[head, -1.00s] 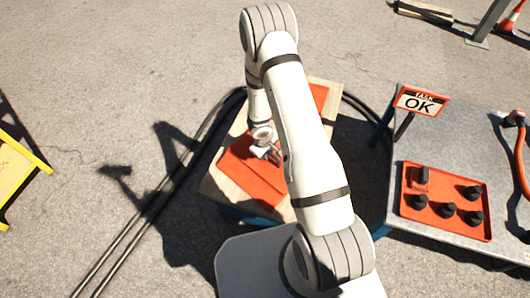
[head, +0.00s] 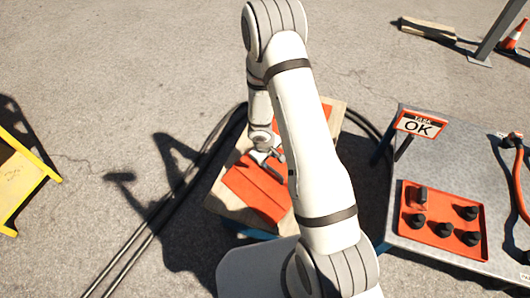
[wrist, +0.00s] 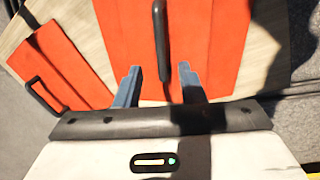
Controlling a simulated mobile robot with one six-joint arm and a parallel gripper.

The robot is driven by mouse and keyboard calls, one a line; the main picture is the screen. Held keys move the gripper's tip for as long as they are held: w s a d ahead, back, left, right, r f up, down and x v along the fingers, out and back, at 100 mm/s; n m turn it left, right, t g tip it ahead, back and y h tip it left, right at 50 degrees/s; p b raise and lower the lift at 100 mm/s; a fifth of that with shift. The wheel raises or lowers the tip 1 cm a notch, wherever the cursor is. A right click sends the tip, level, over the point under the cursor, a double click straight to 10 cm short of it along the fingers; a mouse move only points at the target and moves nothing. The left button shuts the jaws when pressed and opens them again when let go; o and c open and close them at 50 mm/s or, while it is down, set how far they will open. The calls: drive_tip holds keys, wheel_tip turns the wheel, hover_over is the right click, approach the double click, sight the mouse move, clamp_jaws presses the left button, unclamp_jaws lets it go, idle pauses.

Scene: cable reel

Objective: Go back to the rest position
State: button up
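My gripper (head: 266,155) hangs over a red panel (head: 256,188) on a pale wooden top, partly hidden by my arm in the head view. In the wrist view, its two blue fingers (wrist: 160,86) are spread apart with nothing held between them. A black handle (wrist: 161,45) on a red panel (wrist: 186,48) lies ahead of the gap between the fingertips. Another red panel with a black handle (wrist: 46,96) shows to the left. I cannot tell the exact height of the fingertips above the panel.
A metal table (head: 445,150) on the right carries an "OK" sign (head: 419,125) and a red tray (head: 410,240) with several black knobs. Black cables (head: 150,232) run along the ground around the wooden top. A yellow frame (head: 50,172) stands at the left. Open pavement lies behind.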

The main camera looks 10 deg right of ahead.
wheel_tip(320, 180, up, 2)
drive_tip(key=shift+s+a+r, duration=0.1)
drive_tip(key=shift+a, duration=0.05)
idle(0.5)
drive_tip(key=s+d+r+m+t+h+p, duration=0.1)
drive_tip(key=s+d+r+m+p, duration=0.15)
drive_tip(key=r, duration=1.15)
drive_tip(key=s+d+r+m+h+p, duration=0.15)
drive_tip(key=r+p, duration=0.25)
drive_tip(key=r, duration=1.1)
drive_tip(key=s+a+r+m+y+p, duration=0.1)
drive_tip(key=s+r+y+p, duration=0.1)
drive_tip(key=s+r, duration=0.6)
drive_tip(key=s+a+r+m+y+p, duration=0.1)
drive_tip(key=s+a+r+y+p, duration=0.1)
drive_tip(key=s+r, duration=0.6)
wheel_tip(320, 180, up, 4)
drive_tip(key=shift+s+f+m+p, duration=0.2)
drive_tip(key=shift+m+p, duration=0.2)
drive_tip(key=shift+p, duration=0.35)
